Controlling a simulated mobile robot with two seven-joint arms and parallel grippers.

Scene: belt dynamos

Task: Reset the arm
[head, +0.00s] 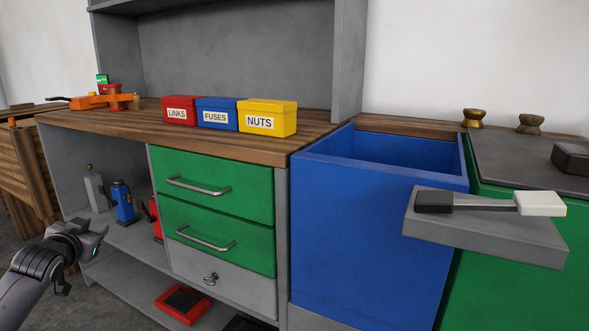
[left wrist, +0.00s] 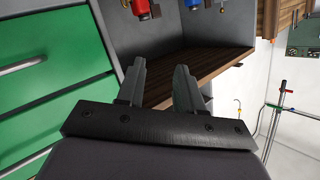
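My left arm comes in at the lower left of the head view. Its gripper (head: 97,240) is in front of the open shelf of the workbench, apart from the things there. In the left wrist view its two grey fingers (left wrist: 160,78) stand apart with a gap between them. Nothing is held between them. My right arm and gripper are not in view.
The wooden bench top (head: 140,128) carries red (head: 180,104), blue (head: 212,104) and yellow (head: 280,108) boxes. Green drawers (head: 215,180) and a blue bin (head: 360,225) are below and beside. A grey block (head: 480,240) with a bar juts out at right.

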